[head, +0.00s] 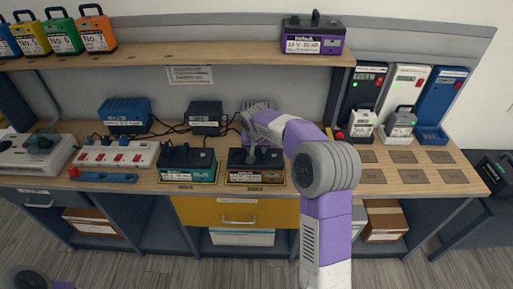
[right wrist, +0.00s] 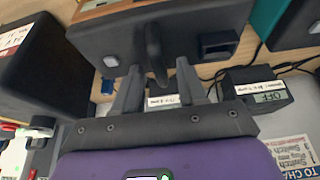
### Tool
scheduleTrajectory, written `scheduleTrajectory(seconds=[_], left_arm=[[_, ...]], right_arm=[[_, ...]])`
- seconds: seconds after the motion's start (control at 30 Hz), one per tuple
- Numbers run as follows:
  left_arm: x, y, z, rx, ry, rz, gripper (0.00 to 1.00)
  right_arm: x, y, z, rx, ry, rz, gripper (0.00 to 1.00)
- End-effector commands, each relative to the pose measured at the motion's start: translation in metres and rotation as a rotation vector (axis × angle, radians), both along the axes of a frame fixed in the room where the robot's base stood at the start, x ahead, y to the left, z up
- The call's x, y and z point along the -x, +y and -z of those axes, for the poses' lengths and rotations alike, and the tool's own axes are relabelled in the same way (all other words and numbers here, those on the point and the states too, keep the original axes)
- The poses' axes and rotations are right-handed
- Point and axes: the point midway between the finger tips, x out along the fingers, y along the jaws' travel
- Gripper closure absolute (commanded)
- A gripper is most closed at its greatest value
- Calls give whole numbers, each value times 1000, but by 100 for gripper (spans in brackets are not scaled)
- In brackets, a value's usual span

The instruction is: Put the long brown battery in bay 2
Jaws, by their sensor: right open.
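The long brown battery (head: 262,178) has a black top and sits on a mat near the bench's front edge, right of a similar teal battery (head: 188,173). My right gripper (head: 261,150) is just over it from behind. In the right wrist view, the open fingers (right wrist: 158,68) stand on either side of the black handle (right wrist: 154,45) on the battery's dark body (right wrist: 110,42). I cannot tell whether they touch it. No bay number is readable. Only a piece of my left arm shows at the lower left; its gripper is out of view.
A black charger (head: 366,80), a white one (head: 407,78) and a blue one (head: 442,92) stand at the right; the blue one's lower part looks empty. A purple battery (head: 313,43) sits on the shelf (head: 200,54). Cables and dark boxes lie behind the gripper.

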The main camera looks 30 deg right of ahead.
Motion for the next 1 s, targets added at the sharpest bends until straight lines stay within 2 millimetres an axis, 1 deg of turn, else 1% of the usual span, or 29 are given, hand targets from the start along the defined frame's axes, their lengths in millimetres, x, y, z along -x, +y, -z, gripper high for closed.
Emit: scheduleTrajectory(seconds=[0.17, 0.4, 0.5, 0.6, 0.7, 0.87, 0.93, 0.97, 1.0], left_arm=[[0, 0, -5, 0, 0, 0, 100], [0, 0, -16, 0, 0, 0, 100], [0, 0, -19, 0, 0, 0, 100], [0, 0, -22, 0, 0, 0, 100], [0, 0, -23, 0, 0, 0, 100], [0, 0, -24, 0, 0, 0, 100], [0, 0, -23, 0, 0, 0, 100], [0, 0, -23, 0, 0, 0, 100], [0, 0, -23, 0, 0, 0, 100]], right_arm=[[6, 4, -21, 0, -4, -1, 59], [23, 14, -70, 0, -5, -1, 59], [29, 18, -87, 0, -4, -1, 59], [34, 21, -100, 0, -2, 0, 59], [37, 23, -108, 0, -1, 0, 59], [39, 24, -112, 0, 0, 0, 59], [39, 24, -110, -1, 2, -2, 59], [39, 26, -107, -3, 5, -8, 59], [38, 30, -99, -10, 12, -20, 59]])
